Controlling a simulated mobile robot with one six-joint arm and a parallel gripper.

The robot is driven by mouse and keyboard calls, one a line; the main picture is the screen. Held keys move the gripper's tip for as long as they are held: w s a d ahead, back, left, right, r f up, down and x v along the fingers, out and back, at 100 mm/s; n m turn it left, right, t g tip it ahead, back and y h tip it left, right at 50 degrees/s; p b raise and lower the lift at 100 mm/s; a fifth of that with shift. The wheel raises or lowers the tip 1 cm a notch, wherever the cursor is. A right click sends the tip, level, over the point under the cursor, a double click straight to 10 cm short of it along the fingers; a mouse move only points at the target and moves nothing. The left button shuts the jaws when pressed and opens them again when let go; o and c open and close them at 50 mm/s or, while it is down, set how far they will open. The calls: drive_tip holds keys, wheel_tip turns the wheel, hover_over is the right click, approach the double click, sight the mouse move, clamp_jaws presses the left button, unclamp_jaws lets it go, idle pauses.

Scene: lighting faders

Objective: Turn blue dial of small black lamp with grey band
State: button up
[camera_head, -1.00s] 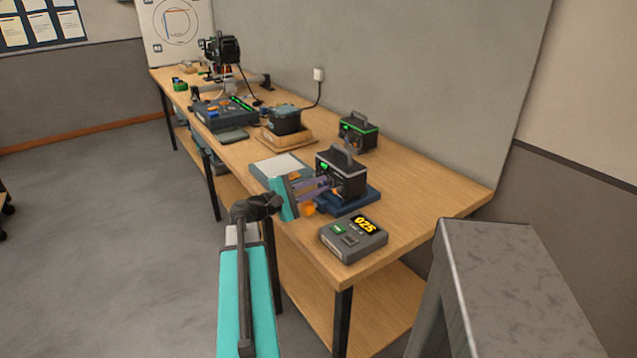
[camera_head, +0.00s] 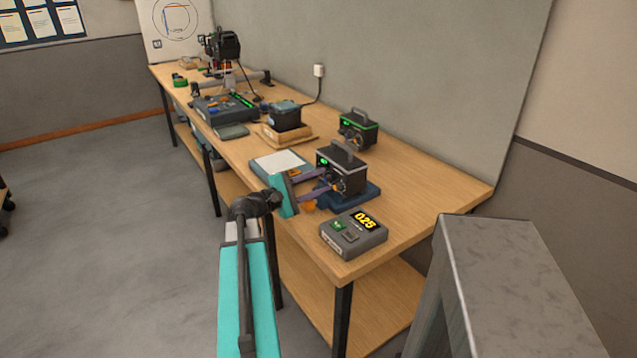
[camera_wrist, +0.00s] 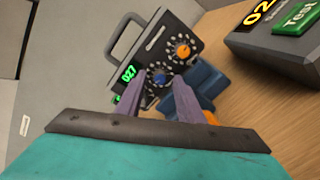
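The small black lamp (camera_head: 342,172) with a grey band and top handle stands on a blue base (camera_head: 352,198) on the bench. In the wrist view, its tilted front (camera_wrist: 172,38) shows a green display reading 027, an orange dial (camera_wrist: 183,50) and a blue dial (camera_wrist: 160,77). My gripper (camera_head: 332,181) reaches the lamp's front from the left. In the wrist view, its two purple fingers (camera_wrist: 162,84) are apart, one on each side of the blue dial. Contact with the dial cannot be told. The fingers hide part of the lower front.
A grey box (camera_head: 352,236) with a yellow number display and green button stands near the front. A black lamp with a green band (camera_head: 358,130) stands behind. A light panel (camera_head: 279,164) lies left of the lamp. Other devices fill the far bench.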

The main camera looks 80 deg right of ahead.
drive_tip(key=b+v, duration=0.2)
drive_tip(key=v, duration=1.1)
drive_tip(key=shift+w+a, duration=0.3)
idle(0.3)
